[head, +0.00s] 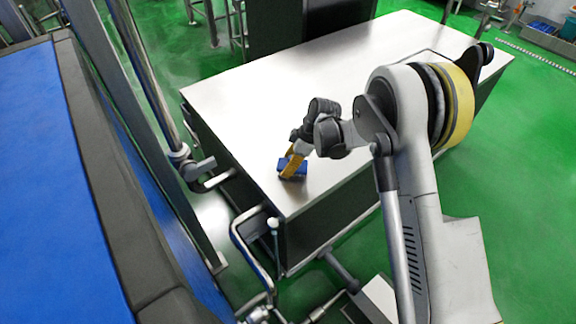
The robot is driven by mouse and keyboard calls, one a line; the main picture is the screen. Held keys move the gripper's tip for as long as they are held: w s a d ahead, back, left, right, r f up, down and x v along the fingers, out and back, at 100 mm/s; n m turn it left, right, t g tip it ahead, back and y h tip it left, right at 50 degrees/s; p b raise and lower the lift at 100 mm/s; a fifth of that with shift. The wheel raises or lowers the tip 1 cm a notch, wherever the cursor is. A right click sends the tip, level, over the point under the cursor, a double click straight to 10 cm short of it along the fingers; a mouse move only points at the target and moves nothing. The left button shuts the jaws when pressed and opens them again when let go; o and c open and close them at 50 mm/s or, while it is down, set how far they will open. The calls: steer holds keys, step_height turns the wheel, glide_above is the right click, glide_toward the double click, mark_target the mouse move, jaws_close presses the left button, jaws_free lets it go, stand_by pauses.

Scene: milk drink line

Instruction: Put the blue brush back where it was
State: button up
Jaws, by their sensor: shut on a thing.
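The blue brush (296,173) is at the near left part of the metal table top (330,85). My gripper (291,162), with yellow fingers, reaches down from the right and is shut on the brush. The brush is low at the table surface; I cannot tell whether it touches it. Part of the brush is hidden behind the fingers.
A blue conveyor belt (50,190) with a dark frame runs along the left. Metal pipes and a bent handle (250,245) stand near the table's left front corner. Most of the table top is bare. Green floor (510,190) is open at the right.

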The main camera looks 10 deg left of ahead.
mark_target(302, 165)
steer(key=o, duration=1.3)
steer(key=shift+f, duration=0.1)
steer(key=p+v, duration=0.5)
steer(key=v, duration=0.7)
steer(key=shift+d, duration=0.1)
steer(key=s+d+r+m+t+h, duration=0.1)
steer(key=s+d+r+m, duration=0.2)
steer(key=d+r, duration=0.3)
steer(key=s+d+r+m+t, duration=0.2)
steer(key=s+d+r+m, duration=0.15)
steer(key=r, duration=0.35)
steer(key=s+d+r+m+t+h, duration=0.1)
steer(key=s+d+r+m, duration=0.2)
steer(key=d+r, duration=0.35)
steer(key=s+d+r+m+t, duration=0.1)
steer(key=s+d+m, duration=0.2)
steer(key=s, duration=0.2)
steer(key=s+d+m+t+h, duration=0.1)
steer(key=s+d+m, duration=0.2)
steer(key=s, duration=0.3)
steer(key=s+d+r+m+t+h, duration=0.1)
steer(key=s+d+m, duration=0.2)
steer(key=s+d, duration=0.1)
steer(key=shift+s+d+r+t, duration=0.15)
steer(key=shift+s+d, duration=0.05)
steer(key=shift+s, duration=0.25)
steer(key=shift+s+d+r+t, duration=0.15)
steer(key=shift+s+d, duration=0.05)
steer(key=shift+s, duration=0.25)
